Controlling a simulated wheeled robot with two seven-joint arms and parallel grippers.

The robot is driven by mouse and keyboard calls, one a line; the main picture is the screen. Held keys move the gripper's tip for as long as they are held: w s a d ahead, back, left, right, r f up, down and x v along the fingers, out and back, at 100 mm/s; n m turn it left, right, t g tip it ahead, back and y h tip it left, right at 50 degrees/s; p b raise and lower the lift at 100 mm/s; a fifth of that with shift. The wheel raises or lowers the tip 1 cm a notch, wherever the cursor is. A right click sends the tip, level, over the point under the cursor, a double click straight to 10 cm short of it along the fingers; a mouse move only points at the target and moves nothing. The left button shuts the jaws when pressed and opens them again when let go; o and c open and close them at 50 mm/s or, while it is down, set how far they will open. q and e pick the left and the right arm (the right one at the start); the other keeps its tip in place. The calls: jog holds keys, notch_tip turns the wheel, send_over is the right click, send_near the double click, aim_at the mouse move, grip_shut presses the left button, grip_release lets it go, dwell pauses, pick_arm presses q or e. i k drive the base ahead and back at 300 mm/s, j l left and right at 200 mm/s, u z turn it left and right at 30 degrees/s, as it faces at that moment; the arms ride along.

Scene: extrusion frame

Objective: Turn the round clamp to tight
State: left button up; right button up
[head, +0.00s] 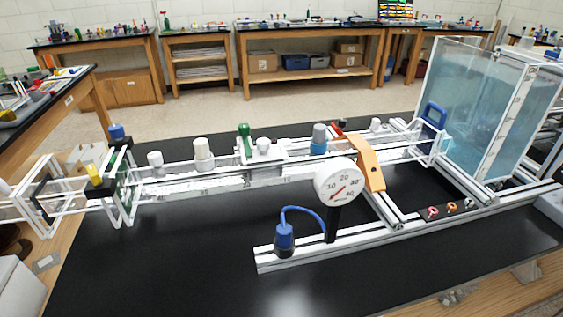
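A long white extrusion frame (215,181) runs across the black bench. Along its top stand several knobs: a white round one (155,160), a taller white one (203,154), a small white one (264,146) beside a green lever (245,140), and a grey-blue one (319,138). A blue knob (117,131) and a yellow one (94,172) sit at the left end. I cannot tell which is the round clamp, nor how tight any of them is. Neither of my grippers can be made out in this view.
A round dial gauge (340,182) stands on the front rail, with a blue bulb (285,237) beside it. An orange arch (369,164) crosses the frame. A clear water tank (470,110) stands at the right. The front left of the black bench top (170,270) is clear.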

aim_at(116, 131)
jog(key=k+j+u, duration=0.15)
jog(key=j+u, duration=0.75)
jog(key=j, duration=0.2)
jog(key=j+u, duration=0.45)
jog(key=i+j+u, duration=0.15)
jog(key=j+u, duration=0.3)
jog(key=j, duration=0.2)
